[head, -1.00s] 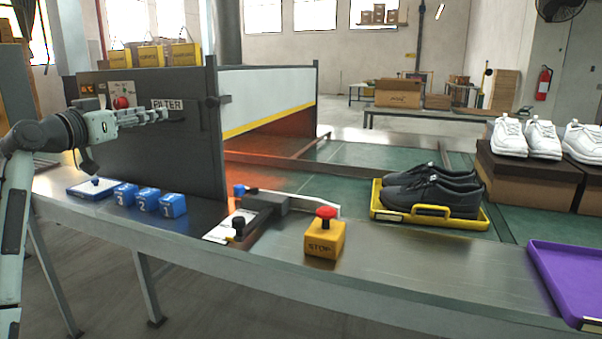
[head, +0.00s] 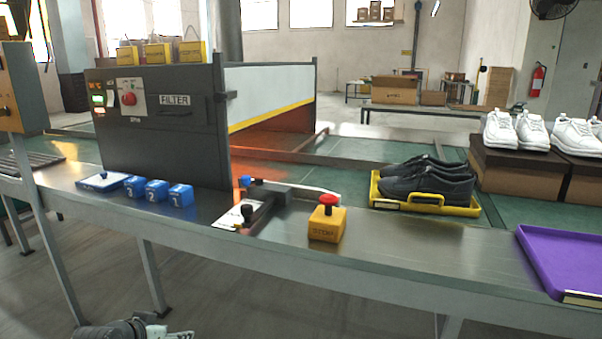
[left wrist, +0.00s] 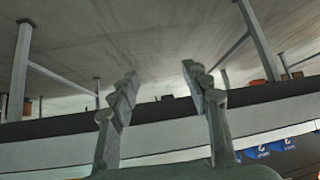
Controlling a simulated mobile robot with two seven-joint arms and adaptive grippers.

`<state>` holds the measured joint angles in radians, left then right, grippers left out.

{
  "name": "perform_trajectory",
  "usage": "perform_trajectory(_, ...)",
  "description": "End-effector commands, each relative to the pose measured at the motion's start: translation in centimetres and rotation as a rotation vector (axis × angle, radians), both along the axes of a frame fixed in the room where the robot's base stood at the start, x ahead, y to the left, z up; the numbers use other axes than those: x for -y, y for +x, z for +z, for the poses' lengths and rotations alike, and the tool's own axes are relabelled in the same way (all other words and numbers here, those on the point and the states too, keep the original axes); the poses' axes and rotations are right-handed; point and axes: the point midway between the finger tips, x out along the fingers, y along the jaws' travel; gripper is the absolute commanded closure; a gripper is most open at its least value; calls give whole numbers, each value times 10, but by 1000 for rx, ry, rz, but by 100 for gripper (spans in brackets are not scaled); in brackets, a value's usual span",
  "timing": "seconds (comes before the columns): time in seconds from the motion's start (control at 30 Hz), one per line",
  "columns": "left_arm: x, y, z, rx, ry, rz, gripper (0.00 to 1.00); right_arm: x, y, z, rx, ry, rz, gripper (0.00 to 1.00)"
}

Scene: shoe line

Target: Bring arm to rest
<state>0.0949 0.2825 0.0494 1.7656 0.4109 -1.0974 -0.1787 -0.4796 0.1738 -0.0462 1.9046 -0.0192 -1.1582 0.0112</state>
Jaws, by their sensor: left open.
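My left arm shows at the bottom left of the head view, low in front of the bench's front edge. Only the end of its gripper (head: 180,334) shows there, cut off by the picture's edge. In the left wrist view my left gripper (left wrist: 161,88) has its two fingers spread apart with nothing between them. That view seems upside down, with the floor at the top and the bench edge across the lower part. My right gripper is in neither view.
The bench (head: 270,252) carries blue numbered blocks (head: 155,190), a yellow stop button (head: 327,224) and a purple tray (head: 565,262). The dark filter panel (head: 165,140) stands behind the blocks. Black shoes (head: 430,183) sit on a yellow tray (head: 388,204). Floor before the bench looks clear.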

Motion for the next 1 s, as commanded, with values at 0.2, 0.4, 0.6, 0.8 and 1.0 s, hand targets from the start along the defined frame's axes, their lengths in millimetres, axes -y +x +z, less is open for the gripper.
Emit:
perform_trajectory(0.2, 14, -129, -118, -250, 87, 44, 52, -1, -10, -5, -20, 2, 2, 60)
perform_trajectory(0.4, 20, -239, -176, -422, 165, 77, 52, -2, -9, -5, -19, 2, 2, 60)
perform_trajectory(0.6, 22, -292, -195, -499, 203, 93, 52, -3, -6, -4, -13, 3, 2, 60)
perform_trajectory(0.8, 22, -297, -196, -506, 209, 95, 52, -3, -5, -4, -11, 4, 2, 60)
perform_trajectory(1.0, 22, -297, -196, -506, 208, 95, 52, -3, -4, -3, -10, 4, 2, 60)
